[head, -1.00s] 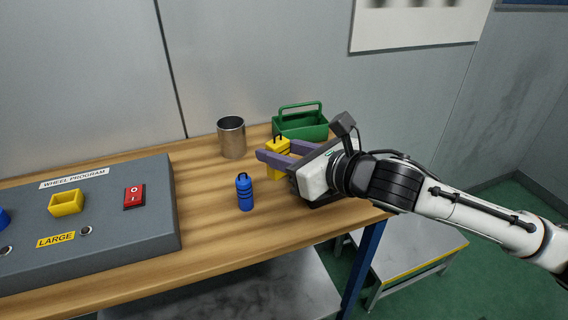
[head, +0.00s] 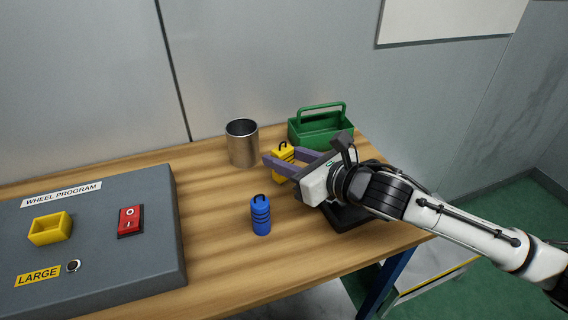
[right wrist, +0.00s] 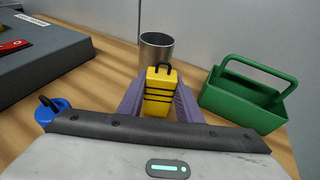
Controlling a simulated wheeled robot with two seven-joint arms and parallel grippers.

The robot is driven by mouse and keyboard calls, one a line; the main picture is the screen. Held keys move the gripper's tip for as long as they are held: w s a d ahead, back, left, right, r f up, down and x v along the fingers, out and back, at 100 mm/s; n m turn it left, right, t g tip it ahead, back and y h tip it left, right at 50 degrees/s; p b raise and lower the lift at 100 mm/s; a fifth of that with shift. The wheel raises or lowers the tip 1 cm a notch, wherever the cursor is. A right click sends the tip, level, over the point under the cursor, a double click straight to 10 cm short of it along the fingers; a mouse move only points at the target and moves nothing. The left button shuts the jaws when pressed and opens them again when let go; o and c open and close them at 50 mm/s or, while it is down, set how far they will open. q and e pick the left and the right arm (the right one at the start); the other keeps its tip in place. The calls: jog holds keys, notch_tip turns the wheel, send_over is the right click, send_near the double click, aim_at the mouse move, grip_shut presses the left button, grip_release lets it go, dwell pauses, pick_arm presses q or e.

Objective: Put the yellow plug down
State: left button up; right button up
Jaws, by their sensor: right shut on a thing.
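The yellow plug (head: 281,168), with dark bands and a black loop on top, stands upright between the fingers of my right gripper (head: 279,163). The right gripper is shut on it, low over the wooden table. I cannot tell whether its base touches the wood. My left gripper is not in view.
A blue plug (head: 260,216) stands in front of the right gripper. A metal cup (head: 242,146) and a green carrier (head: 322,138) stand behind. A grey control box (head: 110,255) with a yellow socket (head: 50,230) fills the left. The wood (head: 212,200) beside it is clear.

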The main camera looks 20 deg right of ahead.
jog(key=shift+f, duration=0.75)
jog(key=o, duration=1.2)
jog(key=shift+f, duration=0.1)
jog(key=shift+c, duration=0.2)
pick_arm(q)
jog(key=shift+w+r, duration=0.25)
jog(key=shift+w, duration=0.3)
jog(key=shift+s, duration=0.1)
pick_arm(e)
jog(key=shift+s, duration=0.15)
jog(key=b+v, duration=0.1)
jog(key=v, duration=0.9)
jog(key=shift+s+d, duration=0.15)
jog(key=shift+d, duration=0.1)
jog(key=shift+s+d+r, duration=0.1)
jog(key=shift+s+r, duration=0.25)
jog(key=shift+s, duration=0.1)
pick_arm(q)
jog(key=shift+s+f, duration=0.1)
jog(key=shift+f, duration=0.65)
pick_arm(e)
jog(key=shift+s+r, duration=0.1)
